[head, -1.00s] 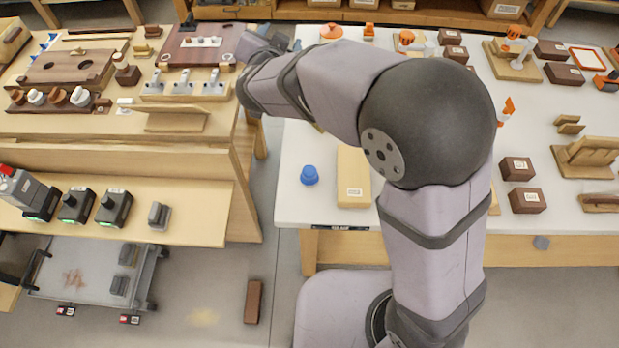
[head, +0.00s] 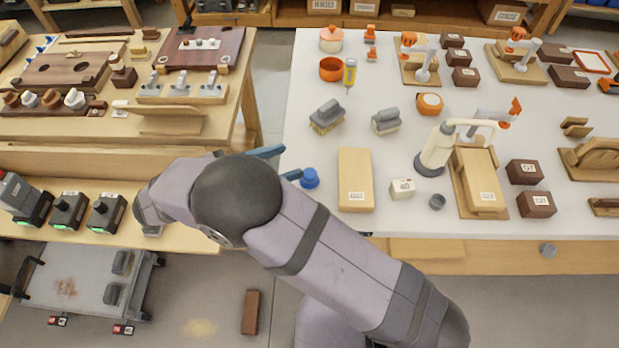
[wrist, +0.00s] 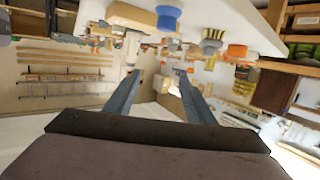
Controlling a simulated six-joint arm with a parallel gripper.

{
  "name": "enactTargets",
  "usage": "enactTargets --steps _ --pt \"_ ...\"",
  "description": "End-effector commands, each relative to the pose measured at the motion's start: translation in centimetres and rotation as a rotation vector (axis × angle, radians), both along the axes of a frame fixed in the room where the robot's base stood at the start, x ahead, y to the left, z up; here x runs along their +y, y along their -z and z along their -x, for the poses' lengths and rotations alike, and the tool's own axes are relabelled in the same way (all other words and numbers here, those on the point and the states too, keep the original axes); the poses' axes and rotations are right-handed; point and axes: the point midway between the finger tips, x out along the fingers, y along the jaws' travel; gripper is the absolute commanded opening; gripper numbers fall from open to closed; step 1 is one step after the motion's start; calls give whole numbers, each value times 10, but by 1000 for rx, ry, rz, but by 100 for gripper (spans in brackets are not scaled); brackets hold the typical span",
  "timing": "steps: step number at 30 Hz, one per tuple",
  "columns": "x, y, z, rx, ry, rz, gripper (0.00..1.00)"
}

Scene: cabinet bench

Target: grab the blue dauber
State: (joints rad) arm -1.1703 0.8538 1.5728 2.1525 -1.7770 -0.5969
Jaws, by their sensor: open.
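The blue dauber (head: 310,179) stands near the left edge of the white table, with a round knob on a wider base. My gripper (head: 291,161) is open and empty just left of it, its two blue-grey fingers spread and pointing right. The near fingertip looks very close to the dauber; whether they touch I cannot tell. In the wrist view the dauber (wrist: 168,16) shows at the top, above the gap between the open fingers (wrist: 158,73). Nothing is between the fingers.
A light wooden block (head: 355,180) lies right of the dauber. Two grey-topped brushes (head: 326,117) (head: 386,121) stand behind it. A cream lamp-like device (head: 436,152) stands farther right. The left bench (head: 210,128) is across a gap. Bare table lies between dauber and brushes.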

Motion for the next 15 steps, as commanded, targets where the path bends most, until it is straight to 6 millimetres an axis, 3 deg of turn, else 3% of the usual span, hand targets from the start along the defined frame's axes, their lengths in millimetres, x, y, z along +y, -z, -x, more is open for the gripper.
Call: enactTargets --steps 6,10,15 --pt "-1 58 0 0 -1 3 49" --pt "0 77 -1 -2 -1 0 49" --pt "0 83 -1 -3 -1 -2 49"
